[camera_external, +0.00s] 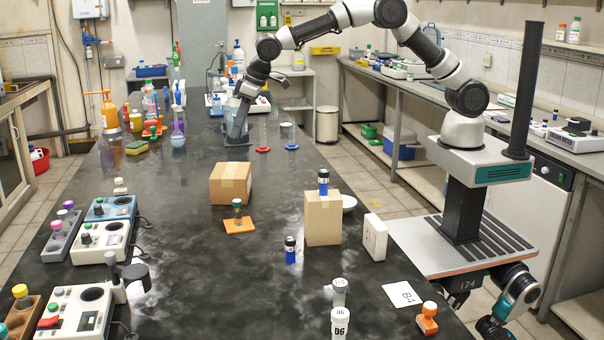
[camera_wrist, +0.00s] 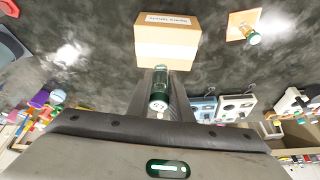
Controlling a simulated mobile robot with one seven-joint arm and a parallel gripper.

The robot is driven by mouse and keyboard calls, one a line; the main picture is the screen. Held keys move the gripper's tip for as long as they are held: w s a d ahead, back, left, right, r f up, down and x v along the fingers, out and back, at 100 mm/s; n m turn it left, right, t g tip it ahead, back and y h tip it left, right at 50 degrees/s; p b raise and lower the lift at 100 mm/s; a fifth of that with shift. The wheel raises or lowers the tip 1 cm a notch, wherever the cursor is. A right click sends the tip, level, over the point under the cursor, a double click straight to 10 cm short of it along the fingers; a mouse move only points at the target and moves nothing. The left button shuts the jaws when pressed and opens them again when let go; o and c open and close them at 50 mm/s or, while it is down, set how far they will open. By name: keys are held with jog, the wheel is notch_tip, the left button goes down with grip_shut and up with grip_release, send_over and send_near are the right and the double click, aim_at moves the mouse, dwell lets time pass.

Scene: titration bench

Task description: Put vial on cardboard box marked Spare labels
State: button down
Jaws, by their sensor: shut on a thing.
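My gripper (camera_wrist: 163,92) is shut on a green vial (camera_wrist: 159,88) with a pale marked cap, held between two dark fingers. In the external view my gripper (camera_external: 237,138) is low over the bench, behind a brown cardboard box (camera_external: 231,184); the held vial cannot be made out there. The box also shows in the wrist view (camera_wrist: 167,52), just beyond the vial and apart from my fingers. It bears a white label (camera_wrist: 168,20) with upside-down print, seemingly "Spare labels". I cannot tell whether the vial touches the bench.
Another green vial (camera_external: 237,208) stands on an orange pad (camera_external: 240,227) in front of the box. A taller box (camera_external: 323,220) to the right has a blue vial (camera_external: 323,181) on top. Cylinders with red and blue bases (camera_external: 292,147) stand right of my gripper. Bench left of the box is clear.

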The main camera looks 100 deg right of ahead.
notch_tip(320, 180, down, 9)
jog(key=shift+f, duration=0.2)
dwell(0.3)
jog(key=shift+f, duration=0.15)
jog(key=c, duration=1.6)
grip_release()
